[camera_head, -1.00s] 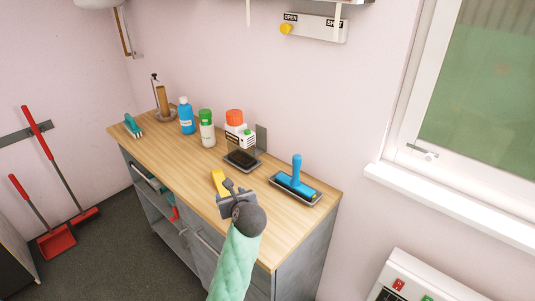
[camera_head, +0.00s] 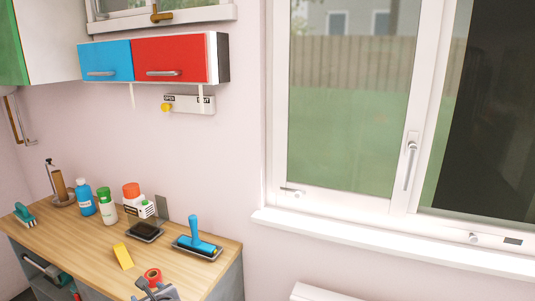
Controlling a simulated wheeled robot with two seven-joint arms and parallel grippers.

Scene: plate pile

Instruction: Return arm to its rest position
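My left gripper (camera_head: 153,289) shows at the bottom edge of the head view, over the front of the wooden counter (camera_head: 85,250). Only its grey upper part is in the picture, and I cannot tell whether its fingers are apart or closed. A red round thing (camera_head: 153,274) is right behind it, and I cannot tell whether they touch. My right gripper is not in view.
The counter holds a yellow block (camera_head: 123,256), a blue-handled tool (camera_head: 196,238) on a dark tray, a dark dish (camera_head: 144,231), several bottles and a teal brush (camera_head: 24,214). A window ledge (camera_head: 400,247) runs along the right. Wall cabinets (camera_head: 155,59) hang above.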

